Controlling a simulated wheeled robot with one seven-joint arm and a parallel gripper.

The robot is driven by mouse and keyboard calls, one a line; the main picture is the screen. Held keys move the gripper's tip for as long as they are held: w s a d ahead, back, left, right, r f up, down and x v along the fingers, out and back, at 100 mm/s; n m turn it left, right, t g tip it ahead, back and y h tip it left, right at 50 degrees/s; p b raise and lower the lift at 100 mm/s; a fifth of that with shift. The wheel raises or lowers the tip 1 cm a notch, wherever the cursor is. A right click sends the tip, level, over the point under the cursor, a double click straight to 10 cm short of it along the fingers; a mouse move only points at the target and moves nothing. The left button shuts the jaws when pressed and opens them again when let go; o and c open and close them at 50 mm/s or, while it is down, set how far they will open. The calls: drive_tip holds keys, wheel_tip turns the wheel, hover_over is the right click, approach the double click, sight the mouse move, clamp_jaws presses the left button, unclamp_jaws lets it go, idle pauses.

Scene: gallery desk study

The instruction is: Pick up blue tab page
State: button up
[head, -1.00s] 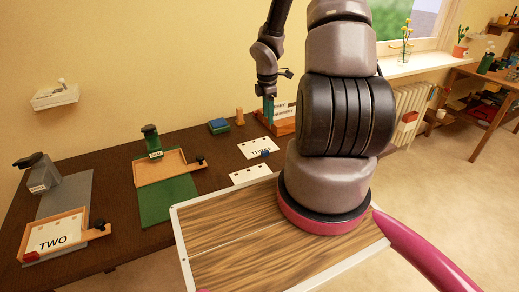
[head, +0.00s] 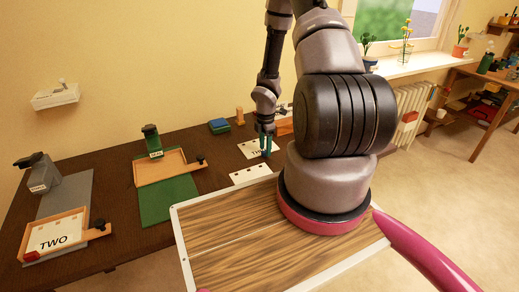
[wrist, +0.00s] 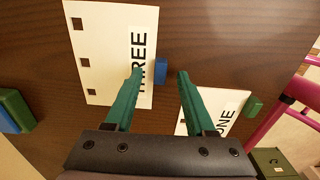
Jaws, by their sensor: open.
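The blue tab page (head: 247,150) is a white sheet marked THREE with punched holes, lying on the dark desk. In the wrist view the page (wrist: 108,45) lies mostly left of my fingers, and its blue tab (wrist: 161,71) sticks out at the right edge. My gripper (head: 267,150) is open and points down over the tab side of the page. In the wrist view my green fingertips (wrist: 160,76) stand on either side of the tab, with nothing held. I cannot tell their exact height above the desk.
A page marked ONE (wrist: 205,98) with a green tab (wrist: 253,106) lies close to my right finger. A green mat with a wooden frame (head: 160,168) and a framed TWO page (head: 54,238) stand left. Blue and green blocks (head: 219,126) lie behind.

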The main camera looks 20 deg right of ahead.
drive_tip(key=shift+f, duration=0.6)
clamp_jaws()
